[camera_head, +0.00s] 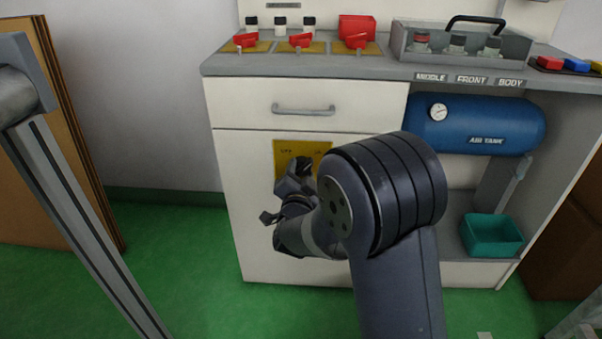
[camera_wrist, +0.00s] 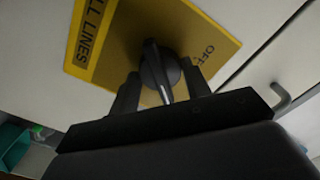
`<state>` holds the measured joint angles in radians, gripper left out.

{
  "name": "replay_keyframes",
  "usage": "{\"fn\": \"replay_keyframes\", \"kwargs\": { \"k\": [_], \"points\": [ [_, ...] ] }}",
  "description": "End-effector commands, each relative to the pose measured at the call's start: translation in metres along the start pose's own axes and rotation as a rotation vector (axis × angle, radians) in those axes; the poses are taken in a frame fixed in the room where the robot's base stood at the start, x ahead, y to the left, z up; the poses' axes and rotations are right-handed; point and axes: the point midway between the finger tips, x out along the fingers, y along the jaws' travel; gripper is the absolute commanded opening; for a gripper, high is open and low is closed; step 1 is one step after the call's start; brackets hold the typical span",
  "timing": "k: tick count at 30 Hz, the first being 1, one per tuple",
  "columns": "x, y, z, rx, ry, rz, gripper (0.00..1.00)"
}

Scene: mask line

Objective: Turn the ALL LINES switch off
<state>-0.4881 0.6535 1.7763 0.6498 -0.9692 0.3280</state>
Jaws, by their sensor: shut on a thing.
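The ALL LINES switch is a black knob (camera_wrist: 158,68) with a pale mark, on a yellow plate (camera_wrist: 125,28) on the white cabinet front. The mark points down toward my gripper in the wrist view. The word OFF shows on the plate to the right of the knob; LINES is legible along its left edge. In the head view the plate (camera_head: 325,148) shows behind my gripper (camera_head: 298,172), which hides most of the knob. In the wrist view my gripper (camera_wrist: 163,90) has a finger on each side of the knob and is shut on it.
A drawer with a grey handle (camera_head: 303,109) is above the plate. Several red-handled valves (camera_head: 301,41) stand on the worktop. A blue air tank (camera_head: 478,125) and a teal bin (camera_head: 491,235) are in the open bay at right.

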Motion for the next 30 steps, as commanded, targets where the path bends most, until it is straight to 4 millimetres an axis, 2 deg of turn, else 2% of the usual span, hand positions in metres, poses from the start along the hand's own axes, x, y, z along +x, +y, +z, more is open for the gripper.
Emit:
{"fn": "replay_keyframes", "kwargs": {
  "k": [8,30],
  "points": [
    [-0.0002,-0.0005,-0.0011,-0.184,0.000,0.001,0.23],
    [-0.0003,-0.0007,-0.0014,-0.885,-0.002,0.001,0.23]
  ]
}}
